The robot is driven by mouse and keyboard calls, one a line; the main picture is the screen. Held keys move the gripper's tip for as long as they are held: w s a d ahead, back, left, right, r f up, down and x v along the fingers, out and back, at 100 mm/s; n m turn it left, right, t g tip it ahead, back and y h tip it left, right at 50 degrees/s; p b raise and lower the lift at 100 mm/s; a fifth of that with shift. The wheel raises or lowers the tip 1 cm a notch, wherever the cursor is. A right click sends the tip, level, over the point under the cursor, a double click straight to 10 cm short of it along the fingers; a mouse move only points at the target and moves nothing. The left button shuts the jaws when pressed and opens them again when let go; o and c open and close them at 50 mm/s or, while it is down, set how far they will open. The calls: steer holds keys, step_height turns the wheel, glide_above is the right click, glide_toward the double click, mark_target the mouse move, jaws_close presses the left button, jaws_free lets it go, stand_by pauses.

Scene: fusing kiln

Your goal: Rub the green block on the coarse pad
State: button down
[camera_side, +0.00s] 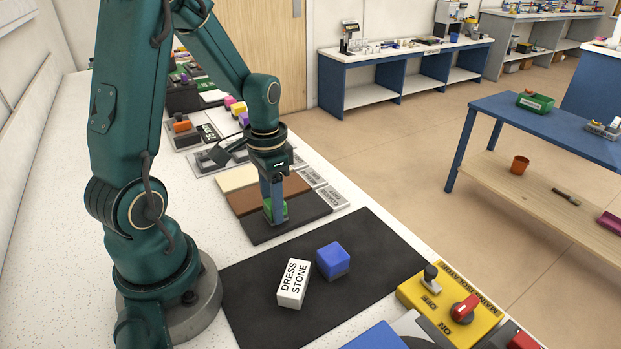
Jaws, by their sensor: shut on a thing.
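My gripper (274,207) points down and is shut on the green block (284,211). The fingers hide part of the block. The block is low at the dark grey pad (305,214), near its edge with the brown pad (243,199). I cannot tell whether it touches the surface. A cream pad (236,179) lies beyond the brown one. Small label plates (333,197) stand at the right ends of the pads; the one beside the dark pad seems to read COARSE, but its print is small.
A black mat (245,285) in front holds a blue block (333,261) and a white DRESS STONE block (293,284). A yellow isolator box (447,305) with a red knob stands front right. Several coloured items line the bench behind my gripper.

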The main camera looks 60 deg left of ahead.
mark_target(304, 207)
steer(key=shift+w, duration=3.4)
steer(key=shift+s, duration=4.5)
steer(key=shift+w, duration=4.5)
steer(key=shift+s, duration=3.45)
steer(key=shift+w+r, duration=0.1)
steer(key=shift+r, duration=3.45)
